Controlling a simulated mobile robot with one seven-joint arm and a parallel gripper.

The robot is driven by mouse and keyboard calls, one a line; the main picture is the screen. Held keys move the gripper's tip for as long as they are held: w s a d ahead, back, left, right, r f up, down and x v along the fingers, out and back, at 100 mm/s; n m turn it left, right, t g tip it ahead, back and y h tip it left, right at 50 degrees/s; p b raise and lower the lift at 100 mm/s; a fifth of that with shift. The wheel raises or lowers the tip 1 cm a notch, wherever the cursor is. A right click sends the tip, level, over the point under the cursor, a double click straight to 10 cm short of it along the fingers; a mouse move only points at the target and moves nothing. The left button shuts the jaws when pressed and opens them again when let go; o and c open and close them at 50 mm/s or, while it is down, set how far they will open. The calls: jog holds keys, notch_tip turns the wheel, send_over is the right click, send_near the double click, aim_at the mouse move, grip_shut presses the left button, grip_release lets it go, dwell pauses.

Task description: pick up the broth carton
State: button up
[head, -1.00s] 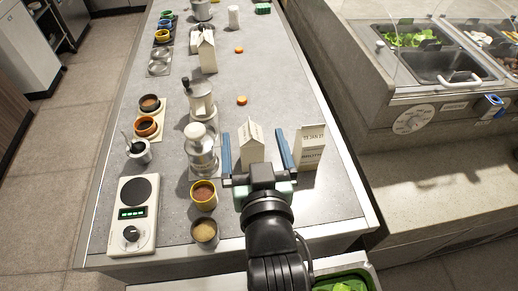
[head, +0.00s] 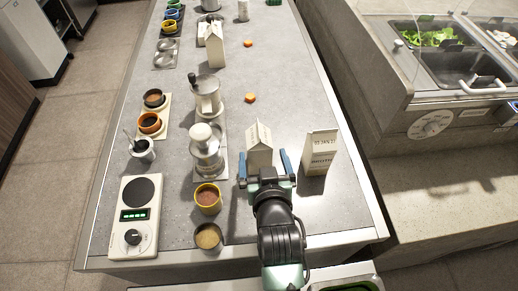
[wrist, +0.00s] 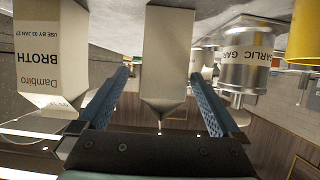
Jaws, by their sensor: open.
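The broth carton (head: 319,155) is a white gable-top carton with dark print, upright on the counter, right of my gripper in the head view. In the wrist view, which is upside down, the carton labelled BROTH (wrist: 52,50) is at the left, outside the fingers. My gripper (head: 264,168) is open, with blue fingers pointing at a second pale gable-top carton (head: 259,142). In the wrist view this second carton (wrist: 167,55) lines up with the gap between the fingers, its facing side plain. I cannot tell whether the fingertips reach beside it.
A metal dispenser (head: 205,152), labelled garlic in the wrist view (wrist: 246,62), stands left of the second carton. A yellow cup (head: 208,200) and a grey cup (head: 208,237) are nearer. A scale (head: 134,215) sits at left. Counter beyond the cartons is fairly clear.

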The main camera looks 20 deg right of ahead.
jog(key=shift+a+f+x, duration=0.1)
jog(key=shift+a+x, duration=0.05)
jog(key=shift+x, duration=1.05)
jog(key=shift+a+f+x, duration=0.1)
jog(key=shift+a+x, duration=0.05)
jog(key=shift+x, duration=1)
jog(key=shift+c, duration=0.2)
grip_shut()
jog(key=shift+r, duration=0.25)
